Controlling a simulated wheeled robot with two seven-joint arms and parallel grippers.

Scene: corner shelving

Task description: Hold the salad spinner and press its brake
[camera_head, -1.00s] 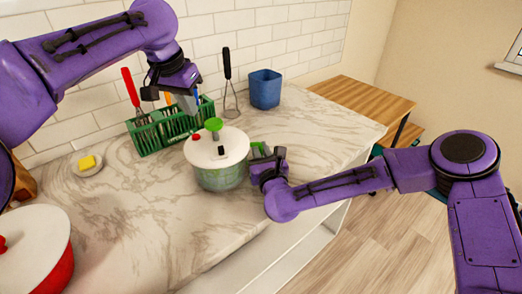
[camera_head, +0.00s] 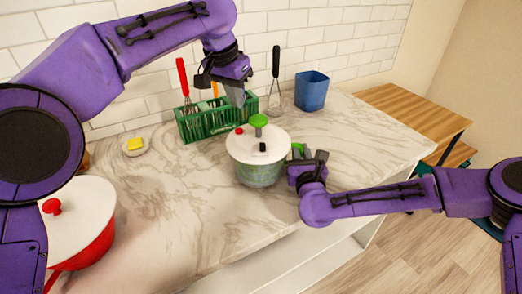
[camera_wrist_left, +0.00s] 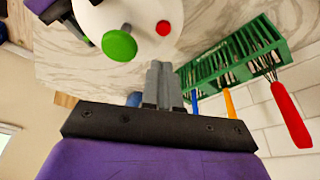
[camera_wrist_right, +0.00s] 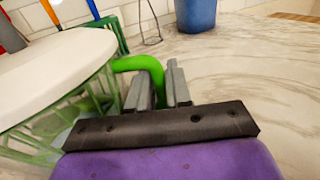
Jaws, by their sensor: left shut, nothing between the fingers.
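The salad spinner (camera_head: 258,177) stands upright on the counter, with a clear green-tinted bowl and a white lid (camera_head: 274,146). The lid carries a green knob (camera_head: 258,121), a small red button (camera_head: 239,131) and a small black part (camera_head: 263,147). The left wrist view shows the knob (camera_wrist_left: 119,45) and red button (camera_wrist_left: 163,27). My left gripper (camera_head: 238,101) is shut and empty, pointing down above and behind the lid, apart from it. My right gripper (camera_head: 298,165) is at the spinner's right side; its fingers (camera_wrist_right: 158,80) close around the green side handle (camera_wrist_right: 140,63).
A green rack (camera_head: 205,125) with utensils stands just behind the spinner. A whisk (camera_head: 276,85) and a blue cup (camera_head: 311,92) are at the back right. A red pot (camera_head: 90,245) is at the front left. A sponge dish (camera_head: 135,150) lies left. The counter's middle is clear.

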